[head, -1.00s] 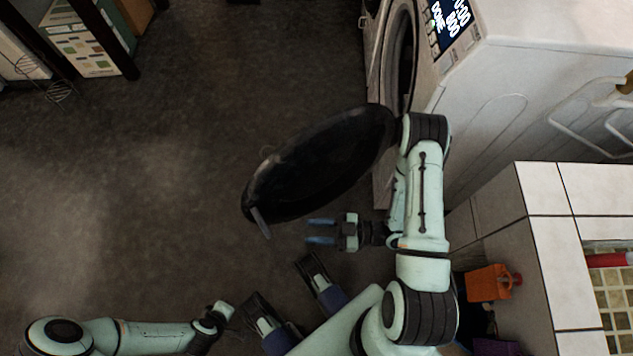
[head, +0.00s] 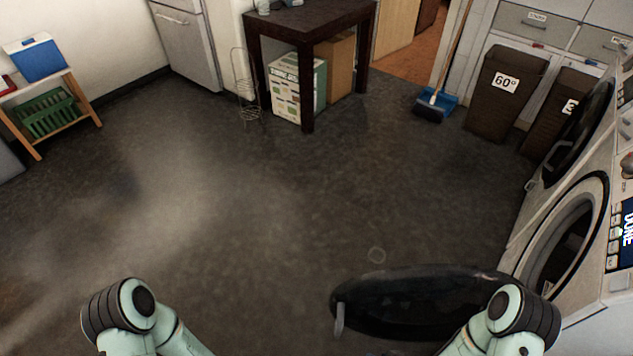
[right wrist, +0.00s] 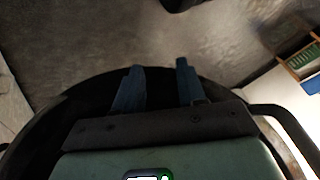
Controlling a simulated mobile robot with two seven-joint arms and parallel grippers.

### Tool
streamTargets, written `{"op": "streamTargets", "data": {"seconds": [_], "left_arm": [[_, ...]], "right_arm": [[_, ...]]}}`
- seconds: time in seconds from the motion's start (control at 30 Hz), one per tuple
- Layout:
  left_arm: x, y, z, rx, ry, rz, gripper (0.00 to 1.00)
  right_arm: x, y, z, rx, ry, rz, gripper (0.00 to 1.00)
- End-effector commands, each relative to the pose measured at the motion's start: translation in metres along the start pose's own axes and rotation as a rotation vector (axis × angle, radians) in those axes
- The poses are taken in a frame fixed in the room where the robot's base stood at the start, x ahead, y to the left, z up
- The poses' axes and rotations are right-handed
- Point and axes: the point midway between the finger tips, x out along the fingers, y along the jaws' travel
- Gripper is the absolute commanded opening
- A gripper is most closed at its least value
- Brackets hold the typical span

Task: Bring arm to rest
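My right gripper (right wrist: 159,66) shows in the right wrist view with its two blue fingers apart and nothing between them. The dark round door (right wrist: 75,105) fills the area around and beyond the fingers; I cannot tell whether they touch it. In the head view only upper parts of my two arms show, bent at the bottom left and bottom right, and both grippers are out of the picture. My right arm overlaps the right end of the open door (head: 410,300).
The washing machine (head: 627,275) stands at the right, its door swung open over the floor. Brown bins (head: 505,95), a blue dustpan (head: 437,105) and a dark table (head: 300,25) stand at the back. A wooden shelf (head: 60,110) is at the left. The middle floor is clear.

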Motion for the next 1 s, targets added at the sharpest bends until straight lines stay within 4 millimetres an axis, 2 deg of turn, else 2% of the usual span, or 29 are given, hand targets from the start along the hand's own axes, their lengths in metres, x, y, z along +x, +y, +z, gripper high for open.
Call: {"op": "streamTargets", "data": {"seconds": [0.23, 0.3, 0.7, 0.83, 1.0], "left_arm": [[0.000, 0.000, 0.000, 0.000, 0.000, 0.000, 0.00], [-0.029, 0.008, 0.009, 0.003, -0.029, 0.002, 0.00], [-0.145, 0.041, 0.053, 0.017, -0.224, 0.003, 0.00], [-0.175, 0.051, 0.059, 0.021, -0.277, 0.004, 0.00], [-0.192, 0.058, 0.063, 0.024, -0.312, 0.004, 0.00]], "right_arm": [[-0.004, -0.015, 0.039, 0.385, -0.253, 0.156, 0.40], [-0.032, -0.026, 0.037, 0.382, -0.277, 0.150, 0.40], [-0.146, -0.085, 0.034, 0.379, -0.467, 0.110, 0.40], [-0.174, -0.100, 0.028, 0.378, -0.520, 0.098, 0.40], [-0.190, -0.109, 0.025, 0.376, -0.553, 0.091, 0.40]]}}
